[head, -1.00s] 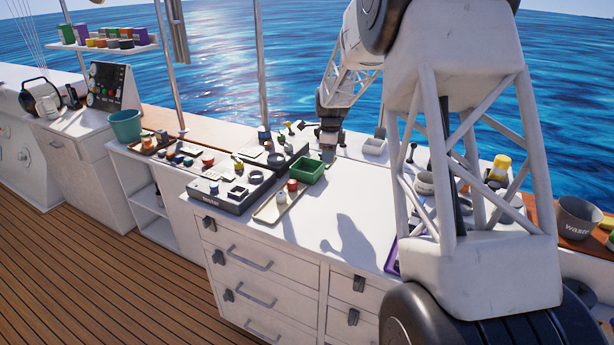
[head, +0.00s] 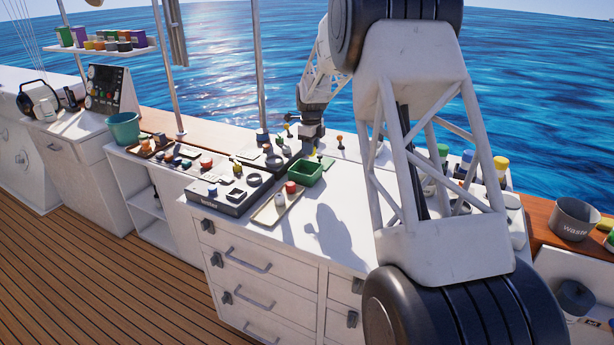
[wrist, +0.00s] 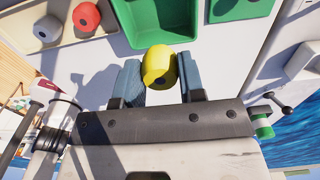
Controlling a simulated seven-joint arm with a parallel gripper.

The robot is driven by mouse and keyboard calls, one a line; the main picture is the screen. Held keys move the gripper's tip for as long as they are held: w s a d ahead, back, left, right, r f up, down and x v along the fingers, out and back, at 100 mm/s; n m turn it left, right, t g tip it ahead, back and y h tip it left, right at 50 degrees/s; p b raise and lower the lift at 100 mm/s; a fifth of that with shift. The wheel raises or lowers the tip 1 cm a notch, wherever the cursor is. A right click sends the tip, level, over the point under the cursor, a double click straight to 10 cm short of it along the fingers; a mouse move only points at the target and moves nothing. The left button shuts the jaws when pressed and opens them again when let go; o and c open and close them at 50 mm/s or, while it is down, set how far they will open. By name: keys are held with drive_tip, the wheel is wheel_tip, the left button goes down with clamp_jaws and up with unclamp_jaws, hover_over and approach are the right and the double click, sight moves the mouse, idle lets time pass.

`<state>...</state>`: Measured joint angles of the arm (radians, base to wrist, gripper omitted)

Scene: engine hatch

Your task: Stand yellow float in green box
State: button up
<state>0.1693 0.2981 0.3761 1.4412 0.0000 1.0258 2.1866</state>
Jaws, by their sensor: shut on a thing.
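The yellow float (wrist: 158,64) is held between the two blue-grey fingers of my gripper (wrist: 159,75) in the wrist view. The green box (wrist: 160,42) is open and lies just beyond the float, with its near wall close to it in the picture. The height of the float above the counter is hard to tell. In the head view the green box (head: 304,175) stands on the white counter, and my gripper (head: 310,148) is just behind it. The float cannot be made out there.
A tray (head: 265,217) with a red float (wrist: 86,16) and a whitish float (wrist: 47,28) lies beside the box. A dark tester unit (head: 228,200) is to its left. A green flat piece (wrist: 240,8) lies right of the box. The counter in front is clear.

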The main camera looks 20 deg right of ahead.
drive_tip(key=shift+f, duration=2.4)
drive_tip(key=shift+f, duration=0.1)
drive_tip(key=shift+f, duration=2.4)
drive_tip(key=shift+f, duration=0.15)
drive_tip(key=o, duration=1)
drive_tip(key=shift+c, duration=0.2)
drive_tip(key=shift+r, duration=0.2)
drive_tip(key=shift+r, duration=5.95)
